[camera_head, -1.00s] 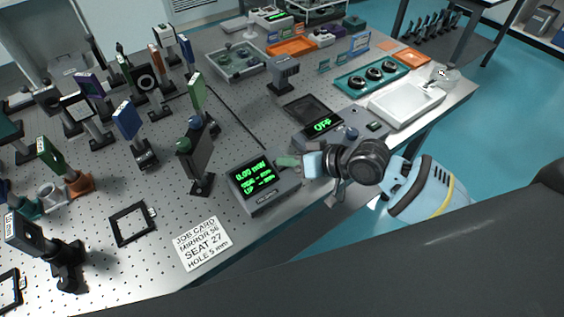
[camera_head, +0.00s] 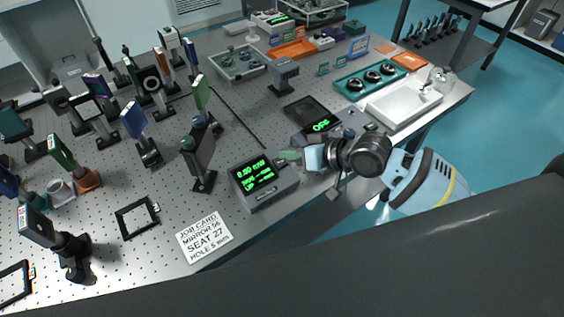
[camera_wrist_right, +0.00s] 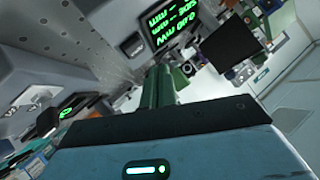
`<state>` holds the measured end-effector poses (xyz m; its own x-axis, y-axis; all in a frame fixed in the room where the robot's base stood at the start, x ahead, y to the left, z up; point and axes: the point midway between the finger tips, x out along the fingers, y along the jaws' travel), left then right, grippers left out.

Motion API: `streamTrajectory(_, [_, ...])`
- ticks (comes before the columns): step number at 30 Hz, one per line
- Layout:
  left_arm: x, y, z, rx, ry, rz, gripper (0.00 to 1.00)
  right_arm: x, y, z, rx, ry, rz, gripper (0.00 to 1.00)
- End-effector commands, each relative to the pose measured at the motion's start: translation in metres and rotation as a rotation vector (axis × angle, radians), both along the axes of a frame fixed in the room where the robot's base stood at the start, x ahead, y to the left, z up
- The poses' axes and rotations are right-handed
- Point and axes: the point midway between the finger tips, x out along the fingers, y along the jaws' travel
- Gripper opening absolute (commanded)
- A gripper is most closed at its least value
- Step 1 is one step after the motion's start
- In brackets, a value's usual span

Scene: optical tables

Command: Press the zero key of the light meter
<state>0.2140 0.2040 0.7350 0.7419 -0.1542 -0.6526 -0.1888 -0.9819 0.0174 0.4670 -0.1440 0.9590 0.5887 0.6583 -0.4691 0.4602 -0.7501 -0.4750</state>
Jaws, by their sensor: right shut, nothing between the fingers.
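The light meter (camera_head: 272,198) is a grey box at the front edge of the table, with green readings on its dark screen. Its screen also shows upside down at the top of the right wrist view (camera_wrist_right: 160,27). My right gripper (camera_head: 285,156) is shut and empty, its green fingertips at the back right corner of the meter, close above it. The fingers also show in the right wrist view (camera_wrist_right: 158,88), pointing towards the meter. The zero key cannot be made out; the fingers may hide it. I cannot tell whether the tips touch the meter. My left gripper is not in view.
A second device with a green "OFF" display (camera_head: 320,126) stands behind my right gripper. A job card (camera_head: 204,238) and a black frame (camera_head: 137,217) lie left of the meter. Post-mounted optics, including a dark upright holder (camera_head: 201,163), crowd the left side.

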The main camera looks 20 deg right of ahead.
Motion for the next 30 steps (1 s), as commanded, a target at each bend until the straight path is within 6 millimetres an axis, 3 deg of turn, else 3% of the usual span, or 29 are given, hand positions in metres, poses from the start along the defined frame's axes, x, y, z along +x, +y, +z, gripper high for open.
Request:
streamTrajectory(2, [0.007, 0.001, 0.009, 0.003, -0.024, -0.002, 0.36, -0.001, -0.001, 0.01, -0.001, -0.008, 0.0, 0.0])
streamTrajectory(11, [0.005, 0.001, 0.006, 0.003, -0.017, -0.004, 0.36, -0.009, -0.003, 0.028, 0.001, -0.001, 0.0, 0.0])
streamTrajectory(30, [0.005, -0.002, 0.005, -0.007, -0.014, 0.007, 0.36, -0.009, -0.003, 0.029, 0.001, -0.001, 0.0, 0.0])
